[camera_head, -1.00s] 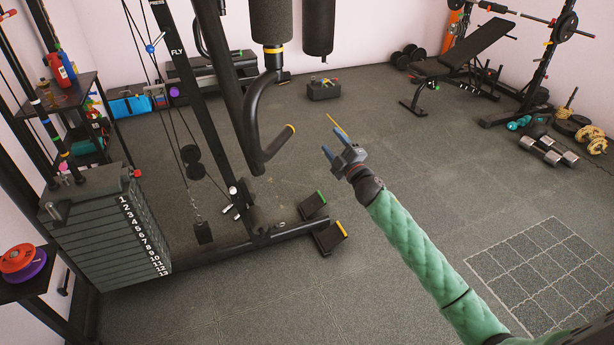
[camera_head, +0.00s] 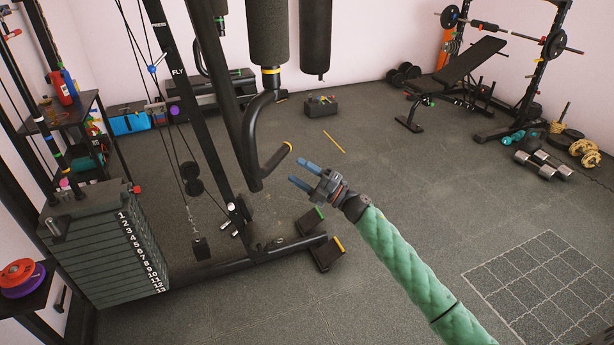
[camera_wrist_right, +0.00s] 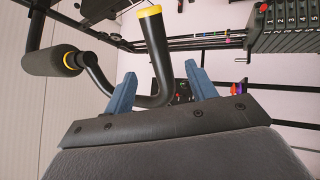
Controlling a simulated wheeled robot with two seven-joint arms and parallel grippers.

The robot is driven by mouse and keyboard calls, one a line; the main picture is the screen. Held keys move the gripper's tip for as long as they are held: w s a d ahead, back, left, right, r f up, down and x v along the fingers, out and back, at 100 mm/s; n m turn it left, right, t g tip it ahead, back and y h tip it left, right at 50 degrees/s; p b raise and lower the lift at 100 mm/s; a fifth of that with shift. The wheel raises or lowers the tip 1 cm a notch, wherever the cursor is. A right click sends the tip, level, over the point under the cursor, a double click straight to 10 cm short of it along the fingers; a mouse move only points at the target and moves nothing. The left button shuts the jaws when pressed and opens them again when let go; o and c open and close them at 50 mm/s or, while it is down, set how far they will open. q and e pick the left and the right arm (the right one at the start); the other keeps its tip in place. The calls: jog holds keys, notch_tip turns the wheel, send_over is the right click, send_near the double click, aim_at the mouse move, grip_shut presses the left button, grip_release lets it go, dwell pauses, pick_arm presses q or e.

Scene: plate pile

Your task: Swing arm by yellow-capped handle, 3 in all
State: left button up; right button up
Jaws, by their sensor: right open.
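The yellow-capped handle (camera_head: 276,160) is a black bent tube with a yellow end, hanging from the machine's swing arm (camera_head: 251,130) below a dark foam pad (camera_head: 268,45). My right gripper (camera_head: 297,172) is open and empty, just right of and slightly below the handle's capped end, its blue fingers pointing toward it. In the right wrist view the handle (camera_wrist_right: 157,50) rises between and beyond the two open blue fingers (camera_wrist_right: 161,90), with its yellow cap at the top. I cannot tell the exact gap. My left gripper is not in view.
A numbered weight stack (camera_head: 110,245) stands at the left. Black foot pedals (camera_head: 322,250) with green and yellow edges sit low on the frame. A bench (camera_head: 470,60) and dumbbells (camera_head: 543,165) are at the right.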

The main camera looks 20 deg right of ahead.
aim_at(277, 158)
jog(key=p+x, duration=0.1)
jog(key=x, duration=0.6)
jog(key=shift+w+a+r+p, duration=0.2)
jog(key=shift+w+a+p, duration=0.05)
jog(key=shift+a+p, duration=0.1)
jog(key=shift+w+a, duration=0.1)
jog(key=shift+w, duration=0.1)
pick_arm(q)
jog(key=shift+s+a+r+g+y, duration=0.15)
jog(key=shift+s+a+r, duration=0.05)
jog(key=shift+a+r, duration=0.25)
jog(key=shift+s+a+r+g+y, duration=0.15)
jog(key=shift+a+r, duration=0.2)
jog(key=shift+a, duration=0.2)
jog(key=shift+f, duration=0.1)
pick_arm(e)
jog(key=shift+r, duration=0.1)
